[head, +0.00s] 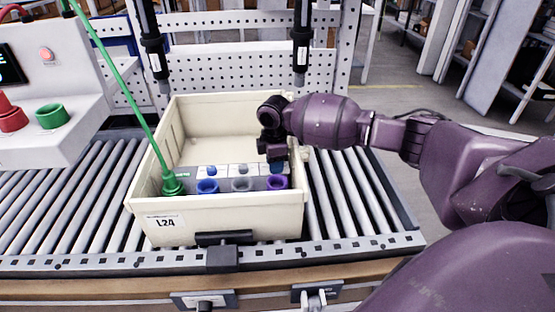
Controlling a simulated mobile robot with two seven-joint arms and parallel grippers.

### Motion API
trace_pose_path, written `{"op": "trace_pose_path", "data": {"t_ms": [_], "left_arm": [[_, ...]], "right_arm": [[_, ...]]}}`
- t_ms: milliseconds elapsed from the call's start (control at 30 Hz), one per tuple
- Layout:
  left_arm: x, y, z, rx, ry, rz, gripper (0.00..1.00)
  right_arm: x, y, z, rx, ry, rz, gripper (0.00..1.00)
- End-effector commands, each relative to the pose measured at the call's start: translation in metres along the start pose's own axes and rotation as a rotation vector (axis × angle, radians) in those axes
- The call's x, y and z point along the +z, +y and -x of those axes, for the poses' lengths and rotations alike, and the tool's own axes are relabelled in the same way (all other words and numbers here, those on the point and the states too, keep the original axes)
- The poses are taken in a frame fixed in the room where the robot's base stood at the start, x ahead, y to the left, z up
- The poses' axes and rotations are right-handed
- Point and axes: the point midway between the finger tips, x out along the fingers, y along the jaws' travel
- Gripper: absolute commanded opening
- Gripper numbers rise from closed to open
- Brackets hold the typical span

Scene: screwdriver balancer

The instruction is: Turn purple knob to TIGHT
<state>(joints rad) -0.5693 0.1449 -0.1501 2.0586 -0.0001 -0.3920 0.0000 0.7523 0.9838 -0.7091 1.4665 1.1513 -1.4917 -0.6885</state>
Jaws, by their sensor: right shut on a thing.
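A purple ring-shaped piece (277,182) sits at the right end of a row in the cream bin (165,228). I cannot read the knob's setting. My left gripper is not in view.
The bin, marked L24, stands on a roller conveyor (70,190). A green cable ends in a green plug (172,185) at its left. Two black screwdrivers (301,45) hang behind. A control box (50,80) stands at the left. The back of the bin is empty.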

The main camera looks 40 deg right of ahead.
Motion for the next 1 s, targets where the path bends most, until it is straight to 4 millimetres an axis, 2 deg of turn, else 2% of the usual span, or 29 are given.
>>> {"op": "trace_pose_path", "data": {"t_ms": [33, 300, 700, 733, 867, 1000], "left_arm": [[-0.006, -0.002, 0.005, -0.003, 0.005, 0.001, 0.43], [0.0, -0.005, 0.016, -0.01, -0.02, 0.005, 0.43], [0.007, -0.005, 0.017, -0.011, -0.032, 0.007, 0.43], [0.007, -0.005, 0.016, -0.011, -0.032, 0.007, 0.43], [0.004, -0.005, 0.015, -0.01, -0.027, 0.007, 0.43], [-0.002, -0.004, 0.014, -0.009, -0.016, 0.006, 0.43]], "right_arm": [[-0.001, 0.0, 0.009, 0.004, 0.004, -0.039, 0.07], [0.0, 0.0, 0.004, 0.002, 0.001, -0.197, 0.07], [0.0, 0.0, 0.0, -0.001, -0.001, -0.219, 0.07], [0.0, 0.0, 0.0, -0.001, -0.001, -0.219, 0.36], [0.0, 0.0, 0.0, -0.001, -0.001, -0.218, 0.56], [0.0, 0.0, 0.0, -0.001, -0.001, -0.218, 0.57]]}}
